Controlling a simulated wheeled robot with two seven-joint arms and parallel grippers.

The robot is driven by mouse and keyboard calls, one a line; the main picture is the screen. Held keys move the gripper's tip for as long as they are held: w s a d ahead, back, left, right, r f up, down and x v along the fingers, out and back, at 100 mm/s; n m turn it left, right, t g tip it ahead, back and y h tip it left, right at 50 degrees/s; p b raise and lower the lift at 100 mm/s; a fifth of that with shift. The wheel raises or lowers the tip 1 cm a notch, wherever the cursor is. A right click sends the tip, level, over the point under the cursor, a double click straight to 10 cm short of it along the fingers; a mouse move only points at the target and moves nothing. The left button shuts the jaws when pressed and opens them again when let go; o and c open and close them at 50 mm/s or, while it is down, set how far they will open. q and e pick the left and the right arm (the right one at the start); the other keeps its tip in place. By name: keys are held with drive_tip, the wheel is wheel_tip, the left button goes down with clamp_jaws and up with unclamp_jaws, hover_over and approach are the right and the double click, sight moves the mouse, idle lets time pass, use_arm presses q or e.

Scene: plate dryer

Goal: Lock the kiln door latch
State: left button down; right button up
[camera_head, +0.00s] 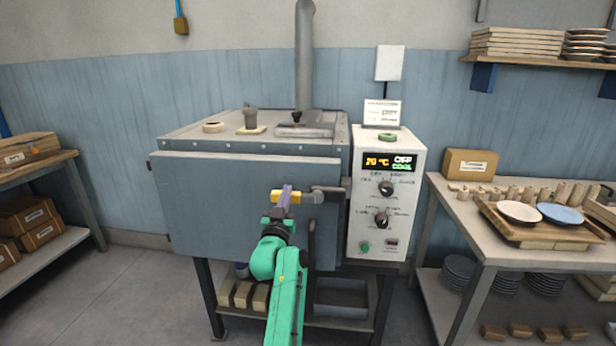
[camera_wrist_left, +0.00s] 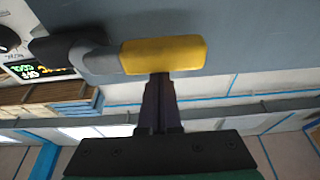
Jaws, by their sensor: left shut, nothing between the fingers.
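The grey kiln (camera_head: 200,200) stands in the middle of the head view, its front door closed or nearly so; I cannot tell which. The latch (camera_head: 325,190) is at the door's right side, a dark grey piece with a yellow handle end (camera_head: 279,196) pointing left, lying roughly horizontal. The yellow end also shows in the left wrist view (camera_wrist_left: 165,55). My left gripper (camera_head: 286,190) is shut, with its fingertips at the yellow end. In the wrist view the fingers (camera_wrist_left: 158,85) meet the handle's lower edge, with nothing held between them. My right gripper is not in view.
A control box (camera_head: 388,200) with a lit display stands right of the kiln. A table with a wooden tray (camera_head: 540,232) and plates is at the right. A shelf (camera_head: 30,165) with boxes is at the left. Open floor (camera_head: 140,290) lies front left.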

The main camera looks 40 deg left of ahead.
use_arm(q)
drive_tip(key=shift+f+n, duration=0.3)
drive_tip(key=shift+n, duration=0.1)
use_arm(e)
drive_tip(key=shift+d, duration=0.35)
use_arm(q)
wheel_tip(320, 180, up, 6)
drive_tip(key=p, duration=0.5)
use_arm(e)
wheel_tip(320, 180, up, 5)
use_arm(q)
drive_tip(key=f+b+v, duration=0.1)
drive_tip(key=b+v, duration=0.3)
drive_tip(key=v, duration=0.6)
drive_tip(key=shift+f, duration=0.25)
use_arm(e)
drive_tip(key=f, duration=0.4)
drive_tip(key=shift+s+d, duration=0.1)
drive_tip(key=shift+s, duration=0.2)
use_arm(q)
drive_tip(key=shift+s, duration=0.1)
